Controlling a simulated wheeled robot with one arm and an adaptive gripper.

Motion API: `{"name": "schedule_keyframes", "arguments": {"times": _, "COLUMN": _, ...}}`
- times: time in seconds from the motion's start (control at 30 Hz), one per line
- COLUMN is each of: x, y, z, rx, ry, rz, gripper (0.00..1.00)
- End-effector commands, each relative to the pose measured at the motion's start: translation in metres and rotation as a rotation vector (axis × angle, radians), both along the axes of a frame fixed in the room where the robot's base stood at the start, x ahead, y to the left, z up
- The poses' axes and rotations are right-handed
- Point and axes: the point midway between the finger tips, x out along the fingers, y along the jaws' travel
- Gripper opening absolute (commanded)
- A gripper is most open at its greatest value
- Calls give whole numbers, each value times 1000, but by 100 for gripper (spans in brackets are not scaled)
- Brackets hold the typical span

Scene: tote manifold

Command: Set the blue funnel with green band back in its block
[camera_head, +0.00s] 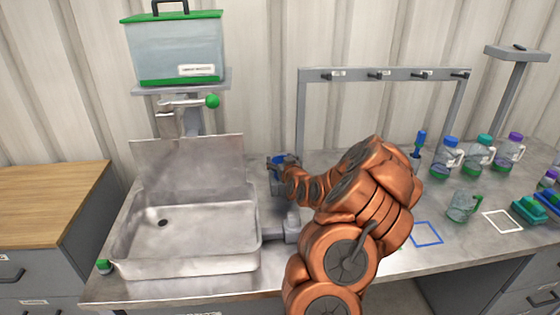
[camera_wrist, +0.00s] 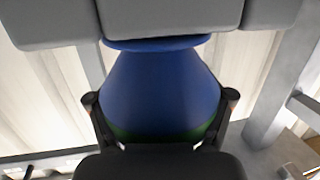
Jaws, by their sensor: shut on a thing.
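The blue funnel with the green band (camera_wrist: 160,85) fills the middle of the wrist view. Its green band shows low on the body, near my fingers. My gripper (camera_wrist: 160,105) is shut on it, with one finger on each side. The funnel's narrower end, with a blue collar, is right against a grey block (camera_wrist: 170,20) at the top of that view. I cannot tell whether it is seated in the block. In the head view, a bit of the blue funnel (camera_head: 286,159) shows at my gripper (camera_head: 281,168), right of the sink; my arm hides most of it.
A steel sink (camera_head: 185,235) lies left of my arm, under a green-lidded tank (camera_head: 175,50). A grey rack with hooks (camera_head: 385,75) stands behind. A blue square outline (camera_head: 427,234) marks bare counter.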

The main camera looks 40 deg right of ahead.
Motion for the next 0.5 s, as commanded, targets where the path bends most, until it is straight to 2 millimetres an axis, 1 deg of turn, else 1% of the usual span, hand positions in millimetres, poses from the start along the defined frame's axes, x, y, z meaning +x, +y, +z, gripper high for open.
{"name": "schedule_keyframes", "arguments": {"times": 0.27, "x": 0, "y": 0, "z": -5, "rx": 0, "ry": 0, "rz": 0, "gripper": 42}}
{"name": "schedule_keyframes", "arguments": {"times": 0.3, "x": 0, "y": 0, "z": -4, "rx": 0, "ry": 1, "rz": 0, "gripper": 80}}
{"name": "schedule_keyframes", "arguments": {"times": 0.5, "x": 0, "y": 0, "z": -4, "rx": 0, "ry": 1, "rz": 0, "gripper": 100}}
